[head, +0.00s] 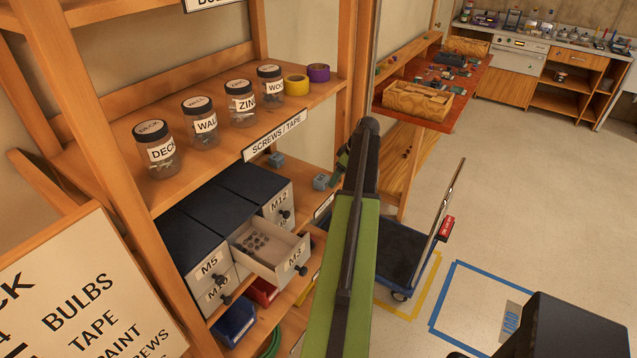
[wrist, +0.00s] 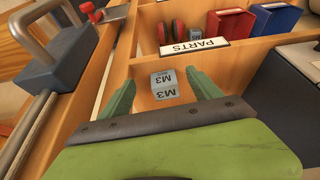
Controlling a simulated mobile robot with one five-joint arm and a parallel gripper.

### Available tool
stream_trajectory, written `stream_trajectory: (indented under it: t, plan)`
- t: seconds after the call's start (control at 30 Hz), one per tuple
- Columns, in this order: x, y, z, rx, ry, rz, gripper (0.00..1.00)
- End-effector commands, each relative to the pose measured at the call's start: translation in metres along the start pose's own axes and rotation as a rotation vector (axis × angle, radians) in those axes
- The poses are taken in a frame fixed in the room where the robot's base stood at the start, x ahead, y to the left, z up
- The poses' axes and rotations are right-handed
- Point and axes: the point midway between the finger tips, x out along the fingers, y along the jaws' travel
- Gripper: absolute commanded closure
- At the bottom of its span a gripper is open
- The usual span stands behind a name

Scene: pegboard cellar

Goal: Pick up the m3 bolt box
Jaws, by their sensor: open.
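The M3 bolt box is a small grey-blue cube (wrist: 165,85) with M3 printed on two faces in the wrist view. It appears between the two green fingers of my gripper (wrist: 161,78), with a gap on each side. My gripper is open; I cannot tell whether the fingertips are level with the box. In the head view a small grey-blue box (head: 321,182) sits on the shelf beside the dark end of my arm, and another (head: 276,159) stands further left. Their labels are too small to read there.
An open drawer labelled M3 (head: 272,250) juts out from the drawer cabinet on the same shelf. Jars (head: 240,104) stand on the shelf above. A wooden upright is close to my arm. A PARTS label (wrist: 203,45) marks a shelf edge. A blue cart (head: 400,255) stands beyond.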

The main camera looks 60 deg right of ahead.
Motion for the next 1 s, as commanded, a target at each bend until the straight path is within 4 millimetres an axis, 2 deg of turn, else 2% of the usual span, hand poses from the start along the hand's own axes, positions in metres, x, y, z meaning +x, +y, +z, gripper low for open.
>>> stream_trajectory:
  t: [0.03, 0.1, 0.23, 0.43, 0.53, 0.7, 0.8, 1.0]
  plan:
    - [0.005, 0.001, -0.013, -0.003, 0.0, -0.001, 0.27]
    - [0.011, 0.0, -0.026, -0.003, 0.0, 0.0, 0.27]
    - [0.017, -0.002, -0.04, -0.003, 0.0, -0.001, 0.27]
    - [0.018, -0.003, -0.044, -0.003, 0.0, -0.001, 0.27]
    - [0.022, -0.002, -0.053, -0.005, 0.0, -0.002, 0.27]
    - [0.06, -0.003, -0.05, -0.005, 0.0, -0.002, 0.27]
    - [0.074, -0.003, -0.051, -0.004, 0.0, -0.002, 0.27]
    - [0.072, -0.003, -0.054, -0.004, 0.0, -0.002, 0.27]
